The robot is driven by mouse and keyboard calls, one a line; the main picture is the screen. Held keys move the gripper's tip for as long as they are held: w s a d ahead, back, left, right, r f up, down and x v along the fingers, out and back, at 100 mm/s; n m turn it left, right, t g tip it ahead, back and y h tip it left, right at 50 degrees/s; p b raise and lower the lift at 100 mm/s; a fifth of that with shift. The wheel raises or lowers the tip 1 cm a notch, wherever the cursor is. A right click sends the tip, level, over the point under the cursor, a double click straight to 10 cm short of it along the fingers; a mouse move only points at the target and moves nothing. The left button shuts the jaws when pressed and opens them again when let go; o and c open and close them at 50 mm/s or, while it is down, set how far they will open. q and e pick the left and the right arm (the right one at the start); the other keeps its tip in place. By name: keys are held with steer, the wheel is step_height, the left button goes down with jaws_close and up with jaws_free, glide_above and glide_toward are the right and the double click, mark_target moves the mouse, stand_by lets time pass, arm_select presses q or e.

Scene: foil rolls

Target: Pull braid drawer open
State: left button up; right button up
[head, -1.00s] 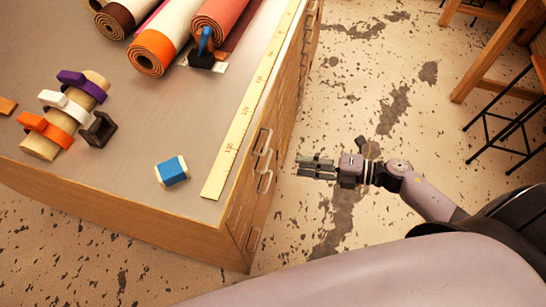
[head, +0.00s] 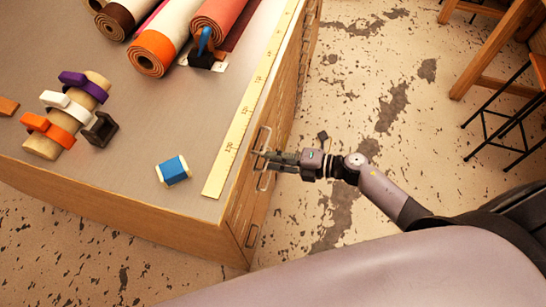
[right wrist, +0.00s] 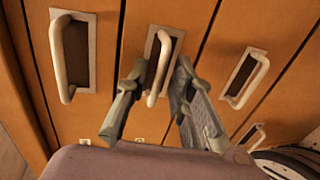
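The wooden cabinet (head: 120,190) has drawer fronts with pale loop handles on its right side. In the right wrist view, one drawer's handle (right wrist: 157,66) stands between the two fingers of my right gripper (right wrist: 160,76). The fingers are spread, with a gap visible on each side of the handle. In the head view, my right gripper (head: 262,158) is at the drawer fronts, partly covering the handles. The drawers look closed. I cannot read any label, so I cannot tell which drawer is the braid drawer. My left gripper is not in view.
Other handles sit to the left (right wrist: 71,55) and right (right wrist: 246,79). The floor (head: 345,100) right of the cabinet is clear; a stool (head: 508,115) stands farther right.

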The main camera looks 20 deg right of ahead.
jaws_close()
stand_by(0.6)
